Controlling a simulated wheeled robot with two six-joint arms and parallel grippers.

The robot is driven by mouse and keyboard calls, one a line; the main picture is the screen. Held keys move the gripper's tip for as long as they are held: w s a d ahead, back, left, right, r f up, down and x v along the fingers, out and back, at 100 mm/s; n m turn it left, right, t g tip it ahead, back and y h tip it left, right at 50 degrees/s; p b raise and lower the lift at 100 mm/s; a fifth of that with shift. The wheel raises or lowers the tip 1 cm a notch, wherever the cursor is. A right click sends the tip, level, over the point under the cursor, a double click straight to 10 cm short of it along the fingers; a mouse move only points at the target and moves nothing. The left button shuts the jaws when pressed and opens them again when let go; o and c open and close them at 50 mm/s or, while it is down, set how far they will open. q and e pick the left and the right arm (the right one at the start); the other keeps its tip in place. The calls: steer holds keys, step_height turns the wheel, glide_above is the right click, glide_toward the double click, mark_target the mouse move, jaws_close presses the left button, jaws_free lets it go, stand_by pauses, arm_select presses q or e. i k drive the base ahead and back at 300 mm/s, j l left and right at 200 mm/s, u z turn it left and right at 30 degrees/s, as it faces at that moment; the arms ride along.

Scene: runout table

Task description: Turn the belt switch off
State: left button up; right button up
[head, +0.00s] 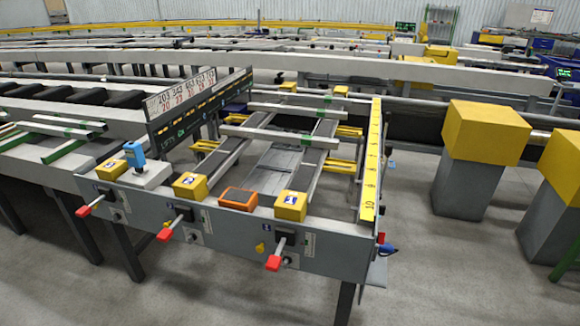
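The runout table has a grey front panel (335,255). A blue upright device (135,153) stands on a light grey box (148,174) at the panel's left end. Which of these is the belt switch, and whether it is on or off, I cannot tell. Neither of my grippers is in view, and nothing touches the controls.
Yellow numbered blocks, left (111,170), middle (190,186) and right (291,205), and an orange box (239,199) sit along the panel's top. A yellow ruler (371,165) edges the table's right side. Grey posts with yellow tops (485,130) stand right. The floor in front (220,300) is clear.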

mark_target(379, 240)
steer(key=l, duration=0.75)
steer(key=l+z, duration=0.1)
steer(key=l, duration=0.6)
steer(key=i, duration=0.05)
